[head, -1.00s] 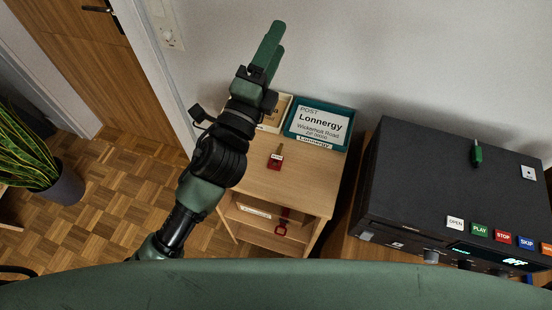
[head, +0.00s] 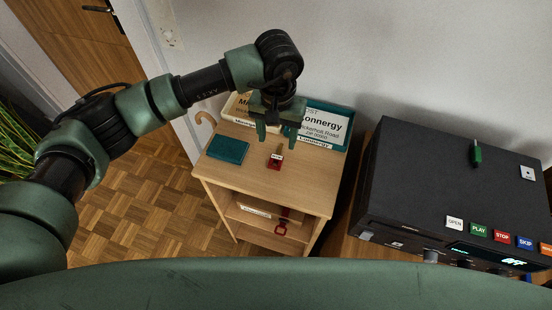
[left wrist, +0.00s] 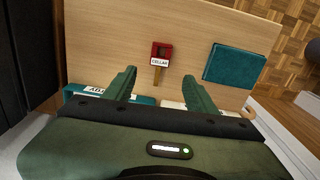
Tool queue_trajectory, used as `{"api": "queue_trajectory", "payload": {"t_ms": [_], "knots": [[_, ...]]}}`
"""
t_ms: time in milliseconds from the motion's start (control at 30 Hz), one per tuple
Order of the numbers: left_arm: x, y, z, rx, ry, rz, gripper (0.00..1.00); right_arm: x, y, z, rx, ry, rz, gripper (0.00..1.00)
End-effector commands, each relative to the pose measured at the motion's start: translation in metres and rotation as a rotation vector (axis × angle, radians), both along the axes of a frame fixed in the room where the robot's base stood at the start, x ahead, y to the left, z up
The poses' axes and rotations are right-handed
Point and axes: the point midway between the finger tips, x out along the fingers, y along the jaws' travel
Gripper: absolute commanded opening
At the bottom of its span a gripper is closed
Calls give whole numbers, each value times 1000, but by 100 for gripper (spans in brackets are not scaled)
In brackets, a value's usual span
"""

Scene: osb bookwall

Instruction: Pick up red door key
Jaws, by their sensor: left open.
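A key with a red head, a brass-coloured shaft and a white tag reading CELLAR lies flat on the wooden cabinet top; the red key (head: 275,162) also shows in the left wrist view (left wrist: 161,50). My left gripper (head: 276,137) is open, pointing down above the cabinet just behind the key. In the left wrist view, the fingers of the left gripper (left wrist: 159,76) stand either side of the key's shaft, with the red head beyond the tips. Nothing is between the fingers except the view of the key below. My right gripper is not in view.
A teal book (head: 228,150) lies left of the key on the cabinet top (head: 250,185). Letter trays, including a teal one (head: 322,125), stand behind. A red looped item (head: 282,222) is in the shelf below. A dark machine (head: 455,180) stands right.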

Motion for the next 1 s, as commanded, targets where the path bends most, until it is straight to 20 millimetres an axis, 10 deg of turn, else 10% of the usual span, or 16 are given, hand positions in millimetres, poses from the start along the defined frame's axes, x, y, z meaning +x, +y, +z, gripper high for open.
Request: {"api": "queue_trajectory", "payload": {"t_ms": [833, 1000], "knots": [[-3, 1, -75, -3, 2, -1, 56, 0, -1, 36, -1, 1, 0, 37], [-3, 1, -74, -2, 3, -1, 9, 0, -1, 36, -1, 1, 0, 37]]}}
